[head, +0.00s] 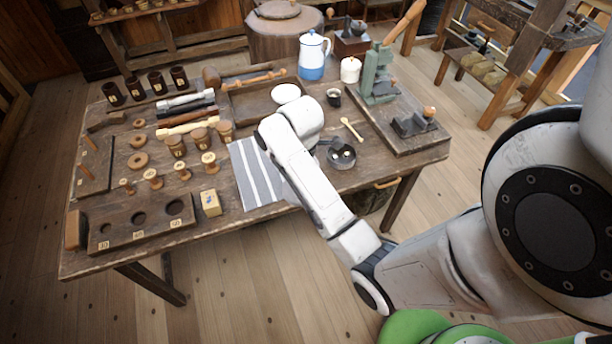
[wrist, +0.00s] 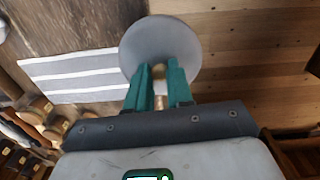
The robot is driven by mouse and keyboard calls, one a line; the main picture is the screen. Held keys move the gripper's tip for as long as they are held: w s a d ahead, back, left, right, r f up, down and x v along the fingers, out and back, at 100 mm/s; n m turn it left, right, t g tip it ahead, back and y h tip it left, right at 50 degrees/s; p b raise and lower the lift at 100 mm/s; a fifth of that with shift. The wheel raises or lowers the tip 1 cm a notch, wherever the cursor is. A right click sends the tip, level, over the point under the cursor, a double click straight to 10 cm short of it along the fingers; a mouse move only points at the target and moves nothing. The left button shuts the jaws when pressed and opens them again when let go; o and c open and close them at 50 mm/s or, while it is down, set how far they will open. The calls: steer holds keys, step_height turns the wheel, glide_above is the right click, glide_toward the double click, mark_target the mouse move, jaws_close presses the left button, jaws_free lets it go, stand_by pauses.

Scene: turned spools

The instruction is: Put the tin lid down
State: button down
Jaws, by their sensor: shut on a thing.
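The tin lid (wrist: 160,38) is a round, smooth grey disc at the top middle of the wrist view. My gripper (wrist: 159,76) has its two teal fingers shut on the lid's small knob, at the near side of the disc's middle. In the head view the lid (head: 342,158) shows as a small shiny grey round, right of the striped cloth and near the table's front edge. My gripper (head: 337,147) is small and partly hidden there behind my white arm. I cannot tell how high the lid is above the table.
A grey-and-white striped cloth (head: 256,176) lies left of the lid. A wooden spoon (head: 352,129), a small dark cup (head: 334,97) and a white bowl (head: 286,92) lie behind. A board with a green press (head: 378,78) stands right. Spools (head: 209,162) and a holed block (head: 140,222) fill the left.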

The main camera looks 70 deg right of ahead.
steer(key=s+d+r+n, duration=0.2)
steer(key=s+d+n, duration=0.1)
steer(key=s+d, duration=0.55)
steer(key=shift+n, duration=0.3)
steer(key=w+d+f+b, duration=0.1)
steer(key=w+f, duration=0.2)
steer(key=w+d+f+b, duration=0.1)
steer(key=w+f, duration=0.1)
steer(key=w, duration=0.1)
steer(key=w+d+f+b, duration=0.1)
steer(key=w+f, duration=0.2)
steer(key=w, duration=0.1)
steer(key=shift+f+b, duration=0.35)
steer(key=shift+w+d+f, duration=0.25)
steer(key=shift+w+f, duration=0.25)
steer(key=shift+f, duration=1.65)
steer(key=shift+f, duration=0.1)
steer(key=c, duration=1)
jaws_free()
